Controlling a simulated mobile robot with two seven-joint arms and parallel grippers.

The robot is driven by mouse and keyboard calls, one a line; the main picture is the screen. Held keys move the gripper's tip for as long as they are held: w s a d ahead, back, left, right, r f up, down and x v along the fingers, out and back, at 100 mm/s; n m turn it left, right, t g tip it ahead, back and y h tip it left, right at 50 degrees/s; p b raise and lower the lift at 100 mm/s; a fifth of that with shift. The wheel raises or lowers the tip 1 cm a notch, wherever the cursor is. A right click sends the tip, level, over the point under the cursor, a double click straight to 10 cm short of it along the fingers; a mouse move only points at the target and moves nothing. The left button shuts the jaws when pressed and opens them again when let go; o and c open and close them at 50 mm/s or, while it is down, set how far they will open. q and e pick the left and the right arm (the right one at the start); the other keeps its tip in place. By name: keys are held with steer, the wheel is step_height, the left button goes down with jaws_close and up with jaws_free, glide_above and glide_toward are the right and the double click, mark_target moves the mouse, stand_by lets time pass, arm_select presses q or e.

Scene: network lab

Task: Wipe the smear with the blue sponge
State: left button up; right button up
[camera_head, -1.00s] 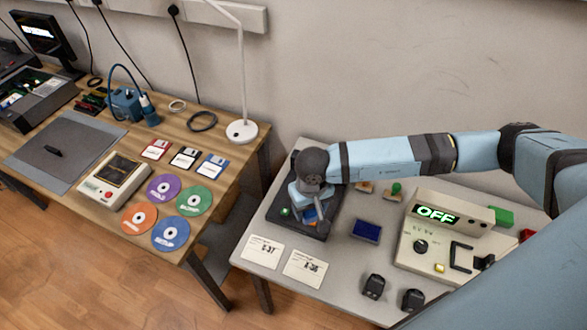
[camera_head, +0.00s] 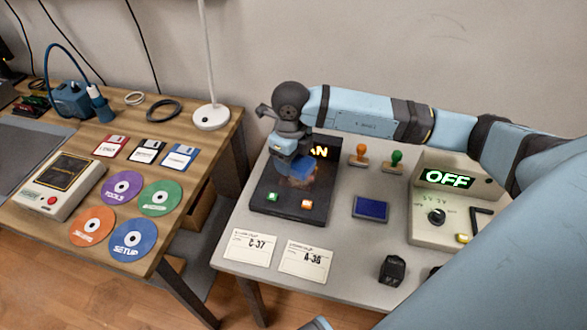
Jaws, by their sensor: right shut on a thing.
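My right gripper (camera_head: 291,150) is over the black device (camera_head: 262,197) on the grey table, pointing down. It is shut on a blue block, which looks like the blue sponge (camera_head: 297,166); the fingers and wrist hide part of it. A brownish, blurred patch, which looks like the smear (camera_head: 299,183), shows on the device's dark top just below the sponge. Whether the sponge touches the surface is hard to tell. My left gripper is not in view.
The device has a green button (camera_head: 271,197), an orange button (camera_head: 307,204) and a partly hidden lit display (camera_head: 319,151). A wooden table (camera_head: 180,212) stands left.

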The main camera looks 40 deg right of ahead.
mark_target(294, 184)
steer(key=m, duration=0.1)
steer(key=m+b, duration=0.1)
steer(key=d+m, duration=0.1)
steer(key=m, duration=0.1)
steer(key=shift+w+f, duration=0.25)
steer(key=shift+f, duration=0.1)
steer(key=shift+f+b, duration=0.65)
steer(key=shift+f, duration=0.1)
step_height(294, 184, down, 3)
steer(key=shift+r+b, duration=0.1)
steer(key=shift+b, duration=0.8)
steer(key=shift+f+b, duration=0.45)
steer(key=shift+f, duration=0.3)
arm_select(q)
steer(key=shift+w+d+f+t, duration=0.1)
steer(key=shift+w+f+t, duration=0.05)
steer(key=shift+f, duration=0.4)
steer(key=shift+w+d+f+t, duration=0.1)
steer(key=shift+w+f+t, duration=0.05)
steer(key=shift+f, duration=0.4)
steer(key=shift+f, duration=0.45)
arm_select(e)
steer(key=shift+f, duration=0.15)
arm_select(q)
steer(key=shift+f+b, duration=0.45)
steer(key=shift+b, duration=0.25)
arm_select(e)
steer(key=shift+f, duration=0.95)
